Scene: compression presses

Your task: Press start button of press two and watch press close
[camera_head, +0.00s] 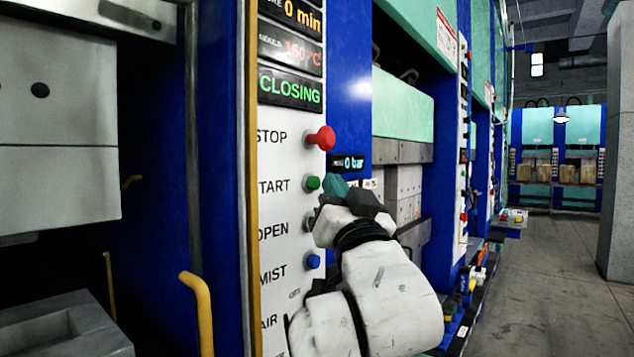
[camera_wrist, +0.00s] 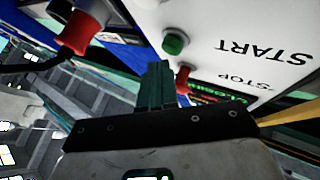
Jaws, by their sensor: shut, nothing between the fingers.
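The press's white control panel (camera_head: 283,150) stands in the middle of the head view, with a display (camera_head: 289,88) that reads CLOSING. The green start button (camera_head: 312,183) sits beside the word START, below the red stop button (camera_head: 320,138). My gripper (camera_head: 335,187) is shut and empty, its teal fingertips just right of the green button. In the wrist view the shut fingers (camera_wrist: 156,78) point toward the green button (camera_wrist: 174,43), with a small gap seen between them. The press's grey block (camera_head: 58,180) shows at the left. No press number is visible.
A blue button (camera_head: 313,261) sits lower on the panel. Yellow handles (camera_head: 199,312) stick out at the lower left. Another press (camera_head: 402,115) stands just beyond my arm. The grey floor aisle (camera_head: 545,280) at the right is open, beside a grey pillar (camera_head: 617,150).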

